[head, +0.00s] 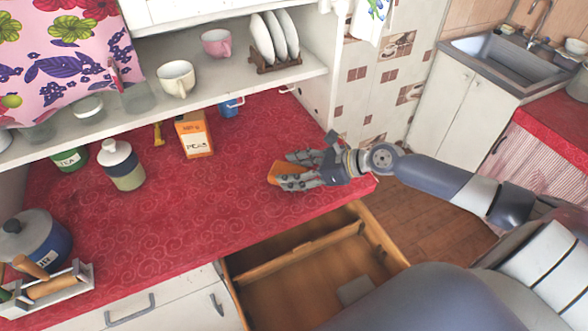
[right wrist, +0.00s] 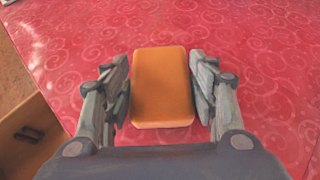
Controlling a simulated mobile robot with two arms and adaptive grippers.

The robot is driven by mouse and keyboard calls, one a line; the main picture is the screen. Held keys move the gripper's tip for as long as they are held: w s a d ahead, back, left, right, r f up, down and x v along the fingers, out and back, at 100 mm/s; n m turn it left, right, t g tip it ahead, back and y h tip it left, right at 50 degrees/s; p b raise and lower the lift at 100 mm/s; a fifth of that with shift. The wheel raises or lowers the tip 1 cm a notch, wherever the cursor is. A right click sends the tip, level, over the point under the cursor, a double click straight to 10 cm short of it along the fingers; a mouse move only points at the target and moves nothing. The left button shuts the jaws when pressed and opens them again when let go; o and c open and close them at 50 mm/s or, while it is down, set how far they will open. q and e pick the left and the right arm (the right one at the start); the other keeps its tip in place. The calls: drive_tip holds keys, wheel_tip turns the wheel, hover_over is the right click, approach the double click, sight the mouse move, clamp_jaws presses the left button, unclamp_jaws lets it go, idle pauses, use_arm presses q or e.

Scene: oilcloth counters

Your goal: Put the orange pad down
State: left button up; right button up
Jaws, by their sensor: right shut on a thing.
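The orange pad (head: 274,175) is a small flat block at the right end of the red counter (head: 225,190). My right gripper (head: 284,172) is shut on it, low over the counter near the front edge. In the right wrist view the pad (right wrist: 162,80) lies between the two fingers of the gripper (right wrist: 161,98), one on each long side, with red cloth behind it. I cannot tell whether the pad touches the counter. My left gripper is not in view.
An open wooden drawer (head: 262,270) juts out below the counter's front edge. An orange peas box (head: 194,136), a white-lidded jar (head: 121,166) and a blue mug (head: 231,108) stand farther back. The cloth left of my gripper is clear.

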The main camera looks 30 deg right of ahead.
drive_tip(key=o, duration=0.9)
drive_tip(key=shift+f, duration=0.1)
drive_tip(key=shift+s+d+r, duration=0.3)
drive_tip(key=shift+s+d, duration=0.1)
drive_tip(key=shift+s, duration=0.05)
drive_tip(key=b+v, duration=0.1)
drive_tip(key=v, duration=0.2)
drive_tip(key=shift+s+d+r, duration=0.15)
drive_tip(key=shift+s, duration=0.15)
drive_tip(key=p+v, duration=0.1)
drive_tip(key=v, duration=0.6)
drive_tip(key=shift+r+p, duration=0.15)
drive_tip(key=shift+p, duration=0.15)
